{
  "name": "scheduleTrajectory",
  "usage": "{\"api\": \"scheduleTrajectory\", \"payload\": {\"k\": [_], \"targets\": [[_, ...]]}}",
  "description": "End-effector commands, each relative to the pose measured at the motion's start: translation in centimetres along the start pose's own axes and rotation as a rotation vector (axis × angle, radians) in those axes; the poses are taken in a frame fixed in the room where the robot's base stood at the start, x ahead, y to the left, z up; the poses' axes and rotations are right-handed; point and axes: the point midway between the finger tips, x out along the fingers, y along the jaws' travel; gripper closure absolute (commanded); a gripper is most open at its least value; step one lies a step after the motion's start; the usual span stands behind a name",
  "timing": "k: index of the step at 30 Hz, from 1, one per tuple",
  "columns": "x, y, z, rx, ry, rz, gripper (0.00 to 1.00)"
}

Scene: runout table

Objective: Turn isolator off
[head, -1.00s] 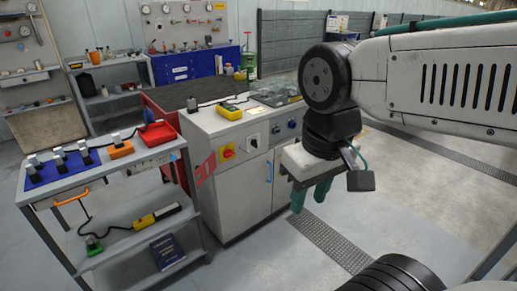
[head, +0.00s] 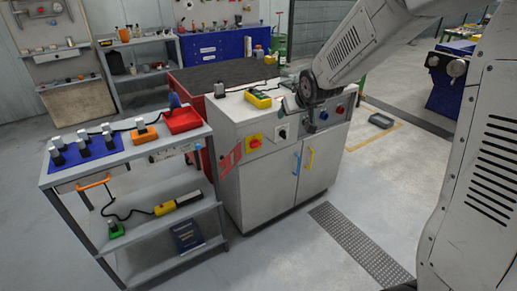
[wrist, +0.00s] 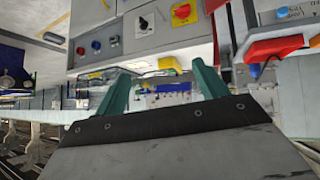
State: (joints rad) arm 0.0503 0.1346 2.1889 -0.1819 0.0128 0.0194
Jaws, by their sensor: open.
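The isolator, a red rotary knob on a yellow plate (head: 255,141), is on the upper front of the grey cabinet (head: 268,180). It also shows at the top of the wrist view (wrist: 183,12). The knob's exact setting is too small to read. Right of it in the head view is a black rotary switch on a white plate (head: 282,132). My gripper (wrist: 161,80) is open and empty; its two green fingers point toward the cabinet side, apart from the knob. In the head view the fingers are hidden or unclear behind my wrist joint.
Blue and red buttons (head: 323,115) sit at the panel's right. A yellow meter (head: 258,98) lies on the cabinet top. A grey cart (head: 135,160) with a red tray (head: 183,119) stands at left.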

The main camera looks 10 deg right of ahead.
Motion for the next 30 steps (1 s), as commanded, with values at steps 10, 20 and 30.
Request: {"api": "scheduleTrajectory", "payload": {"k": [10, 20, 30], "targets": [[18.1, -1.7, -0.4, -0.038, 0.352, -0.099, 0.28], [28.5, -4.8, 6.3, -0.012, 0.665, -0.233, 0.28], [30.9, -6.1, 9.3, 0.014, 0.784, -0.287, 0.28]]}}
